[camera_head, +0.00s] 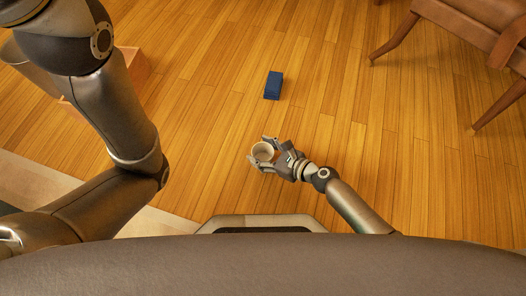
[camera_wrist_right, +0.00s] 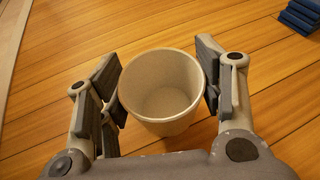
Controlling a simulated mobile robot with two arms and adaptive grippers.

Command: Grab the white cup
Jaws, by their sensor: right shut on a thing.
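The white cup (camera_head: 263,151) is between the fingers of my right gripper (camera_head: 264,154), over the wooden floor. In the right wrist view the cup (camera_wrist_right: 162,92) shows its open rim and empty inside, turned towards the camera. The finger pads of my right gripper (camera_wrist_right: 163,90) are on both sides of the cup, and it is shut on it. Whether the cup touches the floor is hard to tell. My left arm comes in from the left in the head view, but its gripper does not show.
A dark blue block (camera_head: 273,85) lies on the floor beyond the cup; blue stacked pieces (camera_wrist_right: 301,16) show at the wrist view's top right. A brown chair (camera_head: 465,35) stands at the upper right. An orange-brown box (camera_head: 134,70) is partly behind my left arm. Floor around the cup is clear.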

